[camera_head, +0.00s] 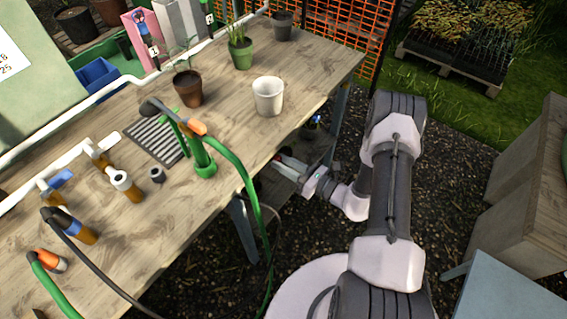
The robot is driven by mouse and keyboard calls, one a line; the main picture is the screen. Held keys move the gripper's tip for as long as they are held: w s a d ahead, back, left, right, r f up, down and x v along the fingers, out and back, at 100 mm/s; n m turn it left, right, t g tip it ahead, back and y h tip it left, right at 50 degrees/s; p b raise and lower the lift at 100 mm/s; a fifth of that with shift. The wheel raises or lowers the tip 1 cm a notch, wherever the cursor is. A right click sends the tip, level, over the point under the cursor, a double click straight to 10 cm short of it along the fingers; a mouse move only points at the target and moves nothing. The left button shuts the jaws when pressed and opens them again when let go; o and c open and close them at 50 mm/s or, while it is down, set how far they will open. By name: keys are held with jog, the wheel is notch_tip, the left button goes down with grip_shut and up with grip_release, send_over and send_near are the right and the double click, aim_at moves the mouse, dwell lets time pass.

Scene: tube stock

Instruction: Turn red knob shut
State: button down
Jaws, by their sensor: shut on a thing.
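My gripper (283,161) reaches in low at the front edge of the wooden bench, at or under its side. Its jaws are shut on a small red part, which I take to be the red knob (280,157). Only a little red shows at the fingertips, and the bench edge and the jaws hide the rest. I cannot tell how far the knob is turned.
The bench (325,75) holds a white pot (268,96), a brown pot (188,88) and a green tap stand (203,160). A green hose (248,185) hangs over the front edge near my gripper. A blue-and-dark fitting (314,122) shows below the edge.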

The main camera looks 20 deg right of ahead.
jog(key=shift+n, duration=0.6)
jog(key=c, duration=1.1)
grip_release()
jog(key=p+v, duration=0.3)
jog(key=v, duration=1.4)
jog(key=shift+s+d+p, duration=0.15)
jog(key=shift+p, duration=0.2)
